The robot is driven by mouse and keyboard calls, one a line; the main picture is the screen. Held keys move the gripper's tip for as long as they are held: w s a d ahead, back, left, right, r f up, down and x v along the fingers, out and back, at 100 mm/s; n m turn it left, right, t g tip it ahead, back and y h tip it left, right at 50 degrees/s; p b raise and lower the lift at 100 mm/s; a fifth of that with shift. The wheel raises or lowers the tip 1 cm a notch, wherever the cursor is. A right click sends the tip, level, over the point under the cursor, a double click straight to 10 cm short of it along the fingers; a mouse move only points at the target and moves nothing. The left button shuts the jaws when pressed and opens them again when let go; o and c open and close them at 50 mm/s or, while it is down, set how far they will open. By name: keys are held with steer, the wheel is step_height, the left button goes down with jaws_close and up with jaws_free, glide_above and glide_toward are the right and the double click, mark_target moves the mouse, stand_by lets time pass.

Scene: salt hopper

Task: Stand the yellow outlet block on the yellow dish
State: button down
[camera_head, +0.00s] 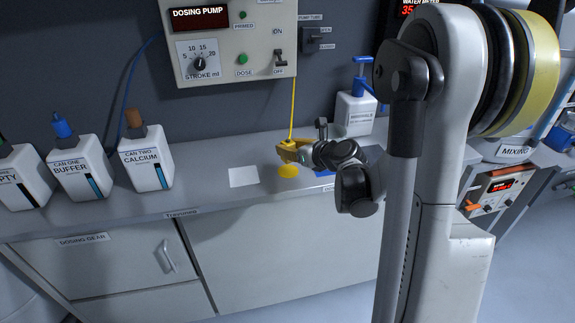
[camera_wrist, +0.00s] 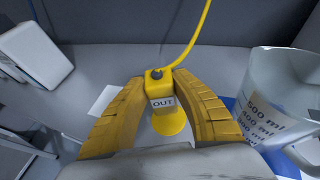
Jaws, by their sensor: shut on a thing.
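My gripper (camera_head: 287,152) is shut on the yellow outlet block (camera_wrist: 160,92), with a yellow finger on each side of it in the wrist view (camera_wrist: 160,108). The block is upright, with an OUT label facing the wrist camera and a yellow tube (camera_head: 292,105) rising from its top. The yellow dish (camera_head: 288,170) lies on the counter just below the gripper; its edge shows under the block in the wrist view (camera_wrist: 170,126). The block appears held over the dish. I cannot tell whether its base touches the dish.
A white sheet (camera_head: 243,177) lies left of the dish. Labelled cans, including calcium (camera_head: 146,163), stand further left. The dosing pump (camera_head: 238,40) hangs on the wall behind.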

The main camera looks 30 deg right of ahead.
steer(key=shift+f+b, duration=0.85)
steer(key=shift+f, duration=1.1)
steer(key=shift+f, duration=0.2)
steer(key=c, duration=1.2)
jaws_free()
steer(key=shift+o, duration=0.2)
